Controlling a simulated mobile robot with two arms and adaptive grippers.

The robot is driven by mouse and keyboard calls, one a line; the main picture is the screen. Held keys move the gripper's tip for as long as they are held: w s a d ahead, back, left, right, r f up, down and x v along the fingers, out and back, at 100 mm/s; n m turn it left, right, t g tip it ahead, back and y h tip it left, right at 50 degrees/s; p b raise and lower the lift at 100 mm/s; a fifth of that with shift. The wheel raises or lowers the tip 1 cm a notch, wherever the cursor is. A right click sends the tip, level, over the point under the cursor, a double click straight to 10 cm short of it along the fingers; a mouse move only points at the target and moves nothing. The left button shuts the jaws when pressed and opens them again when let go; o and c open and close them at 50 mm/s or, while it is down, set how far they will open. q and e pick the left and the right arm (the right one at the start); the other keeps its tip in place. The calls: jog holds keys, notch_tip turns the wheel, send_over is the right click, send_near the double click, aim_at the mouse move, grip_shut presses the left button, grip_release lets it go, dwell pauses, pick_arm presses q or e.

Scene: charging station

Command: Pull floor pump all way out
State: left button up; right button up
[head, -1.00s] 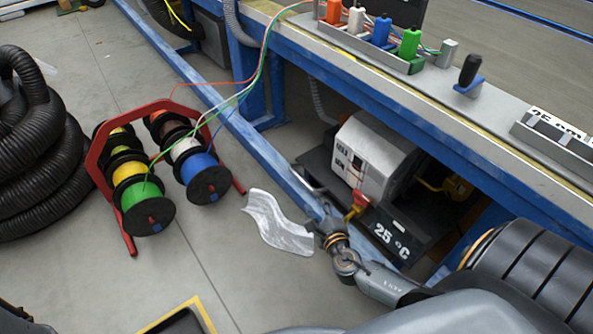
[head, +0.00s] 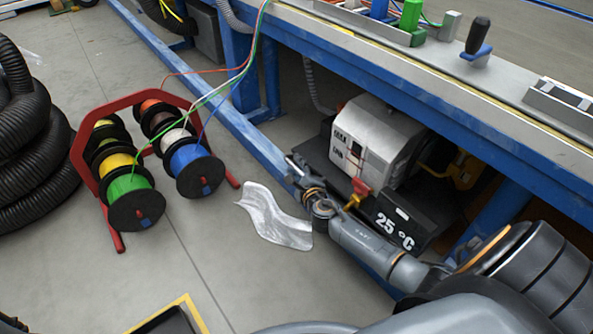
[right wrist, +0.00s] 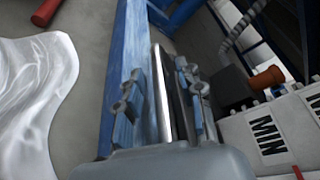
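The floor pump (head: 378,138) is a boxy white and grey unit on a black base marked 25 °C (head: 401,222), under the blue bench. A red and yellow valve (head: 357,191) shows at its front. My right gripper (head: 296,173) is at the front left end of the base, beside the blue floor beam. In the right wrist view my gripper's two fingers (right wrist: 160,95) are apart, with a thin metal bar (right wrist: 161,85) between them; contact cannot be told. The pump's white side (right wrist: 270,140) is to the right there. My left gripper is not in view.
A blue beam (head: 214,98) runs along the floor before the bench (head: 440,110). A crumpled silvery sheet (head: 272,217) lies beside the beam. A red rack of cable reels (head: 88,172) and coiled black hose (head: 35,145) stand left. Floor at lower left is mostly clear.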

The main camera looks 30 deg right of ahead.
grip_shut()
jog(key=shift+a, duration=0.1)
